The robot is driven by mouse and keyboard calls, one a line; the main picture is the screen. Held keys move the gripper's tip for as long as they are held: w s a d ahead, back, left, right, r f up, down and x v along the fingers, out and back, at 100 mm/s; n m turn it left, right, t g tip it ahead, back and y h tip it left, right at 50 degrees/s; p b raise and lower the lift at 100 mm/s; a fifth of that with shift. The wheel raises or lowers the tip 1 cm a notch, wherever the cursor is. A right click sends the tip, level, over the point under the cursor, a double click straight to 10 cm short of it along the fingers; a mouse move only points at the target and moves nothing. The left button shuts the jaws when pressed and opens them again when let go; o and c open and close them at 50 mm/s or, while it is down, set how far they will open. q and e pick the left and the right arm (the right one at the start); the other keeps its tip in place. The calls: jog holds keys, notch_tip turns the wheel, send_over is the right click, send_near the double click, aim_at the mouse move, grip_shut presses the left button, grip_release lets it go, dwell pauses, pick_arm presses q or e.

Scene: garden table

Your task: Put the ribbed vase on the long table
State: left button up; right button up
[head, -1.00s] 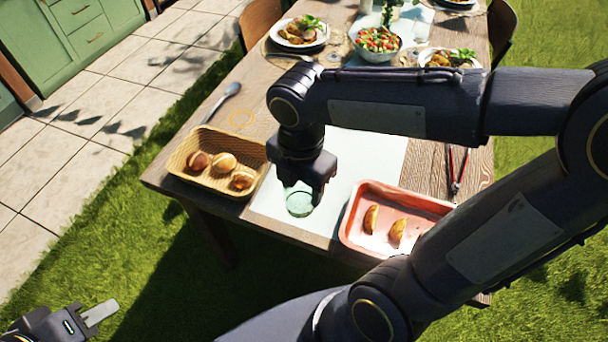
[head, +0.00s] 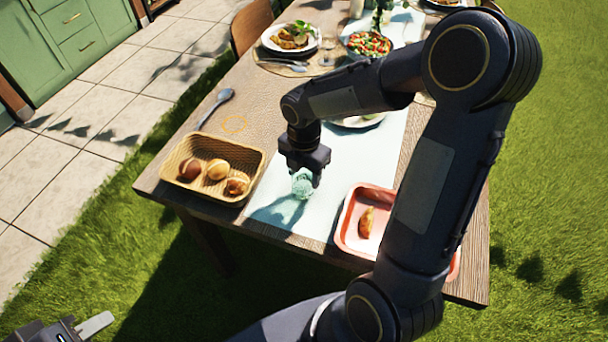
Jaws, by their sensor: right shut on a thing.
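The ribbed vase (head: 302,187) is small and pale green. My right gripper (head: 303,176) points down and is shut on its upper part, over the pale runner (head: 272,200) near the front end of the long wooden table (head: 262,104). A shadow lies on the runner below and left of the vase; I cannot tell for certain whether its base touches the cloth. My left gripper (head: 92,326) is at the bottom left, away from the table, with only one pale finger clearly visible.
A wicker basket (head: 207,198) with brown round items stands left of the vase. A red tray (head: 341,236) stands to the right, partly behind my arm. Plates and a salad bowl (head: 367,44) fill the far end.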

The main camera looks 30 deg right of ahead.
jog(key=shift+f, duration=0.45)
jog(key=shift+f, duration=0.1)
jog(key=shift+f, duration=0.15)
jog(key=o, duration=1.1)
